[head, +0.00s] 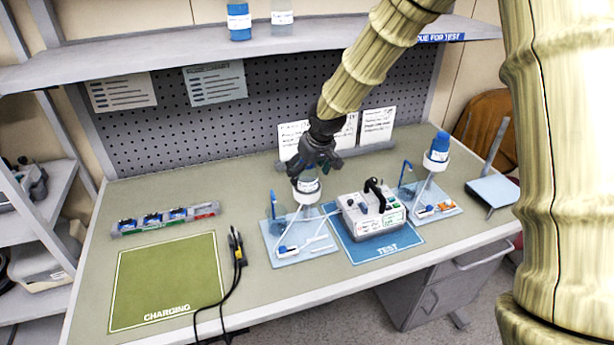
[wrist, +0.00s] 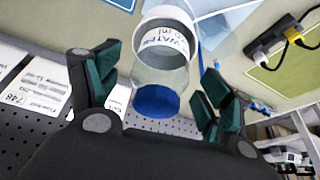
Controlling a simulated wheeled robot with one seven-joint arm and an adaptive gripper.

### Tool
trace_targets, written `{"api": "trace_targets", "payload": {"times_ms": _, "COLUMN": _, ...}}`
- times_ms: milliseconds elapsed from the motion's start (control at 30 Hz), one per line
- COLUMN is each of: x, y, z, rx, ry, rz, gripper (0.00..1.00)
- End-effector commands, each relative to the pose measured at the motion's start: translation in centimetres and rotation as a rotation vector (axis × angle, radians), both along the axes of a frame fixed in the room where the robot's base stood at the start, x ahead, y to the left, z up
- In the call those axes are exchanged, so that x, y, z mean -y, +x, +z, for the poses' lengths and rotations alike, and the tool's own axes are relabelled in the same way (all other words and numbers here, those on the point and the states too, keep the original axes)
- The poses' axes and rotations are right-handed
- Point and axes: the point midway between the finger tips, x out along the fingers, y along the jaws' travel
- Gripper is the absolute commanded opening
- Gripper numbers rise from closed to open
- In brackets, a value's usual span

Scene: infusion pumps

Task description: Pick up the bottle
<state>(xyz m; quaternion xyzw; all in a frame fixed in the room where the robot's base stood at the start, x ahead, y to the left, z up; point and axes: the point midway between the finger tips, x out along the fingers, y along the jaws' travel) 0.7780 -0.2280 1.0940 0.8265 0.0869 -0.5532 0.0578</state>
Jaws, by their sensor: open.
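In the head view, a clear bottle (head: 308,174) with a white band stands upright at the top of a small stand on a pale blue tray. My gripper (head: 315,164) is right above and around its upper end, coming down from the back. In the wrist view the bottle (wrist: 160,75) shows a blue cap (wrist: 157,102) and a white band with "WATER" lettering. It lies between the two green-padded fingers of my gripper (wrist: 165,82), which are open with a gap on each side. I cannot tell whether a finger touches it.
A grey pump (head: 374,212) with a black handle stands on the blue TEST mat, right of the bottle. A second stand holds a blue bottle (head: 438,148). Two bottles stand on the upper shelf (head: 150,62). The green CHARGING mat (head: 168,280) is empty; black cables (head: 237,248) lie beside it.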

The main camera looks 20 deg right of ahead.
Motion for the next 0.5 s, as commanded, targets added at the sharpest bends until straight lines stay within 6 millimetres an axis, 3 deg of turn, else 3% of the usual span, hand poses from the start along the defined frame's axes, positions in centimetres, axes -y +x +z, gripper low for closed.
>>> {"api": "trace_targets", "payload": {"times_ms": 200, "x": -0.1, "y": 0.6, "z": -1.5, "rx": 0.0, "ry": -0.001, "rz": 0.001, "gripper": 0.79}}
{"api": "trace_targets", "payload": {"times_ms": 500, "x": -0.2, "y": 0.8, "z": -1.8, "rx": 0.001, "ry": 0.0, "rz": 0.0, "gripper": 0.79}}
